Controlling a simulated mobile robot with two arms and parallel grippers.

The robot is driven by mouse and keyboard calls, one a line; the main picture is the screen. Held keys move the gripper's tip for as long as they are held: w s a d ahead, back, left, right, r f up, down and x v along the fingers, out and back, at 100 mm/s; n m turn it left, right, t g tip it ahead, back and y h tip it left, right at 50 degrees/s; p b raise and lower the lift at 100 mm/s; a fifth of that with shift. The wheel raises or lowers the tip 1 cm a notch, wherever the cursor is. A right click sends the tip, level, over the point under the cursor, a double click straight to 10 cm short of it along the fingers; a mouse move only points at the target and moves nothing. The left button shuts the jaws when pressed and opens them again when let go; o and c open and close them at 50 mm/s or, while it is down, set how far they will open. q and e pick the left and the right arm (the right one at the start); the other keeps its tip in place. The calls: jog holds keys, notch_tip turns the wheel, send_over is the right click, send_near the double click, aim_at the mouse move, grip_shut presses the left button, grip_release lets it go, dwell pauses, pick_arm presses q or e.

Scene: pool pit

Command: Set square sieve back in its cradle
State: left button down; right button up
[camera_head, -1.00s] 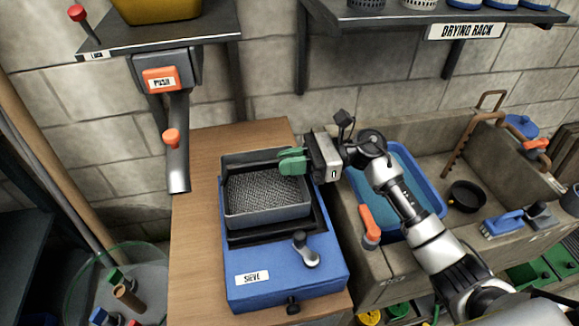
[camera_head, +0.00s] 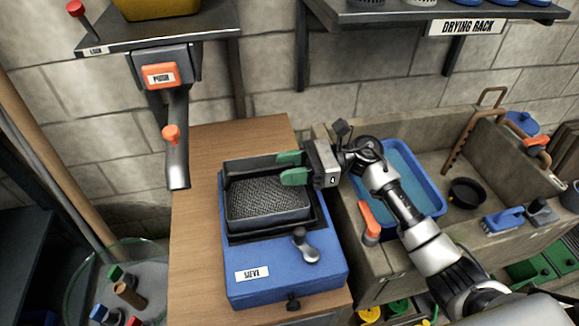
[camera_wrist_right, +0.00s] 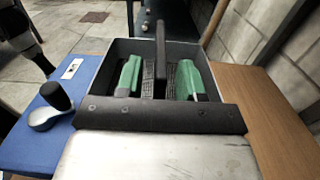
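The square sieve (camera_head: 268,219), a grey tray with a mesh floor, sits inside the black cradle frame (camera_head: 237,237) on top of the blue box labelled SIEVE (camera_head: 285,279). It looks about level; I cannot tell if its underside is fully seated. My right gripper (camera_head: 292,167) has its two green fingers apart at the sieve's back right, over its rim. In the wrist view the right gripper (camera_wrist_right: 158,80) also shows spread fingers, with a dark upright bar between them and mesh behind. I cannot tell what the bar belongs to. My left gripper is out of view.
A lever (camera_head: 305,246) stands on the blue box, on a wooden table (camera_head: 192,240). A stone sink (camera_head: 345,262) with a blue basin (camera_head: 434,187) is at the right. A PUSH dispenser (camera_head: 163,77) hangs at the upper left.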

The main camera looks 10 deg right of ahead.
jog(key=shift+d+r+p, duration=0.15)
jog(key=shift+d+p, duration=0.05)
jog(key=shift+p, duration=0.1)
jog(key=d+b, duration=0.3)
jog(key=d, duration=0.8)
jog(key=shift+d, duration=0.35)
